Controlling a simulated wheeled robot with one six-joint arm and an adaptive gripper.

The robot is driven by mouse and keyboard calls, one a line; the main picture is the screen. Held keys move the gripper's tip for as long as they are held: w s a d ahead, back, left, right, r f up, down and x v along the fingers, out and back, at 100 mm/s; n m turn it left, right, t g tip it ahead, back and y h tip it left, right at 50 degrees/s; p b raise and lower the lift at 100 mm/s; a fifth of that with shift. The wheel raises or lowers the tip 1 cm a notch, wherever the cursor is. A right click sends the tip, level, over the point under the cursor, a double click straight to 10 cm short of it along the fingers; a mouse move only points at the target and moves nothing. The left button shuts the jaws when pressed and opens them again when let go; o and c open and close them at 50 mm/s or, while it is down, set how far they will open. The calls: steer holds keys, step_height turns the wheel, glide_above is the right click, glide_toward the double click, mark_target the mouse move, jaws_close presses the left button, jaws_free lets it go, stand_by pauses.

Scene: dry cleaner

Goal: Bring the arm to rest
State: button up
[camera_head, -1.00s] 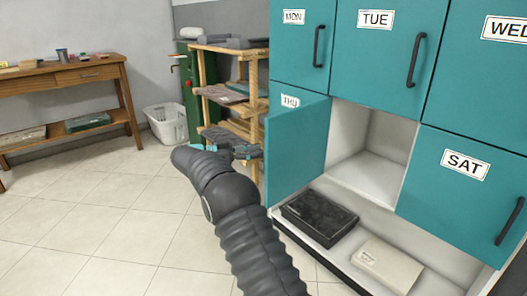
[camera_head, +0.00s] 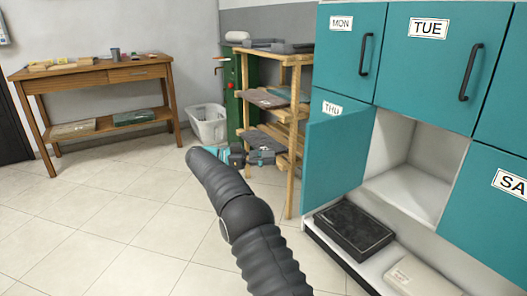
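My arm reaches forward from the bottom of the picture, over the tiled floor. My gripper (camera_head: 262,157) is at its far end, in front of the wooden shelf rack (camera_head: 292,140). It is small and partly hidden by the arm, so I cannot tell whether its fingers are open or shut, or whether it holds anything. The open teal THU door (camera_head: 335,155) stands to the right of the gripper, apart from the arm in the picture.
The teal locker (camera_head: 420,60) fills the right side; its open compartment (camera_head: 415,185) looks empty. A black box (camera_head: 353,228) and a pale box (camera_head: 420,277) lie on its lower ledge. A wooden table (camera_head: 95,78) and white basket (camera_head: 208,125) stand behind. Floor on the left is clear.

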steer(key=w+a+f+n+t+y, duration=0.2)
steer(key=w+a+n+t, duration=0.1)
steer(key=w+t, duration=0.4)
steer(key=w+a+f+n+t+y, duration=0.2)
steer(key=w+a+n+t+y, duration=0.1)
steer(key=w+t, duration=0.45)
steer(key=a+f+n+t+y, duration=0.1)
steer(key=a+n+t+y, duration=0.1)
steer(key=a+n+y, duration=0.85)
steer(key=s+d+f+n+g+y, duration=0.1)
steer(key=s+d+g+y, duration=0.2)
steer(key=s, duration=0.9)
steer(key=s+d+n+g+y, duration=0.25)
steer(key=s+g, duration=0.35)
steer(key=s, duration=0.7)
steer(key=s+d+r+h, duration=0.1)
steer(key=s+d, duration=0.5)
steer(key=s, duration=0.6)
steer(key=s+d+r+h, duration=0.1)
steer(key=s+d+r, duration=0.1)
steer(key=s+d, duration=0.4)
steer(key=s+d+r+m+h, duration=0.1)
steer(key=s+d, duration=0.6)
steer(key=s, duration=1)
steer(key=shift+s+r+g, duration=0.3)
steer(key=shift+r+g, duration=0.15)
steer(key=shift+a, duration=0.15)
